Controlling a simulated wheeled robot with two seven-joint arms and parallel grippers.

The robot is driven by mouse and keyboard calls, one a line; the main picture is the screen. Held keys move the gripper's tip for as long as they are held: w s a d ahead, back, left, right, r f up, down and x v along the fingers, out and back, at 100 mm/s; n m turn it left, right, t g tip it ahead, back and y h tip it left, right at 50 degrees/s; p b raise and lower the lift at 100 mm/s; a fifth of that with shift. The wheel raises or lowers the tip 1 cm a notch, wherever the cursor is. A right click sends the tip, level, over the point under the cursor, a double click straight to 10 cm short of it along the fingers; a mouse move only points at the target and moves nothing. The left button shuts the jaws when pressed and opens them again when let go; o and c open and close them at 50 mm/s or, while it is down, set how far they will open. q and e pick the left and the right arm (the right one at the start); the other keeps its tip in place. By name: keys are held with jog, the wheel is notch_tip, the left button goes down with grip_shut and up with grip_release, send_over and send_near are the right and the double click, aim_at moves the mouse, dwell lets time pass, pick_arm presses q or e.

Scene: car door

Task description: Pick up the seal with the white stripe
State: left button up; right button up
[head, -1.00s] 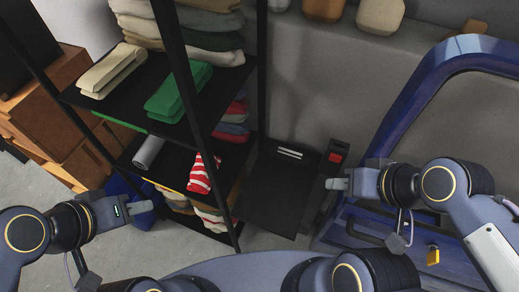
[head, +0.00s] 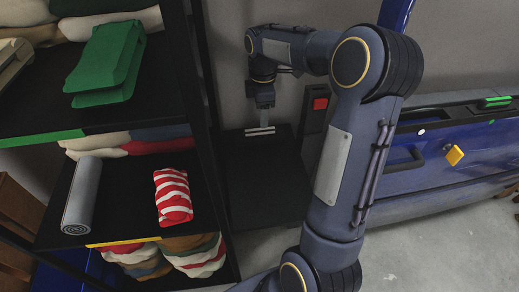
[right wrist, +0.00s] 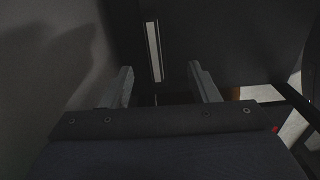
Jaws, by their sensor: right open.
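The seal with the white stripe (head: 260,131) lies at the back of a low black surface (head: 268,195), where pale lines show in the head view. In the right wrist view one white stripe (right wrist: 154,50) on a dark ground shows ahead of my fingers. My right gripper (head: 265,120) points down just above the seal in the head view. In the right wrist view my right gripper (right wrist: 161,78) is open, its two fingers apart on either side of the stripe's line, with nothing between them. The seal's dark edges are hard to make out. My left gripper is out of view.
A black shelf rack (head: 207,110) stands close on the left, holding a green folded item (head: 105,62), a grey roll (head: 80,195) and a red-striped bundle (head: 172,197). A box with a red button (head: 320,104) and a blue car door (head: 450,150) stand right.

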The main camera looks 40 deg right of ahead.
aim_at(260, 129)
jog(key=f, duration=0.3)
jog(key=shift+w+d+b, duration=0.1)
jog(key=shift+w+b, duration=0.1)
jog(key=shift+b, duration=0.2)
jog(key=f, duration=0.1)
jog(key=f+b, duration=0.1)
jog(key=f, duration=0.1)
jog(key=f+b, duration=0.1)
jog(key=f, duration=0.1)
jog(key=shift+w+f, duration=0.2)
jog(key=shift+w, duration=0.15)
jog(key=shift+r, duration=0.1)
jog(key=c, duration=1.1)
jog(key=shift+r, duration=0.1)
